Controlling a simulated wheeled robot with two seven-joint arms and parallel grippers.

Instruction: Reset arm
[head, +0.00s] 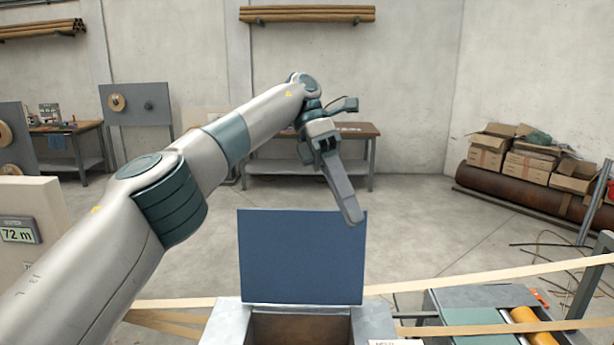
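My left arm reaches in from the lower left, over the middle of the scene. Its gripper (350,208) hangs at the end of the wrist and points down and slightly right. The fingers show as one long grey shape from this side, so the gap between them cannot be made out. No object shows at the fingertips. They appear in front of the upper right corner of an upright blue panel (300,258), and I cannot tell how far apart they are in depth. My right gripper is out of view.
An open metal box (372,322) with a brown inside stands below the blue panel. Pale tape strips (490,275) run across the lower right, above a machine with an orange roller (530,325). A workbench (355,133), cardboard boxes (530,155) and a brown roll (515,190) stand farther back.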

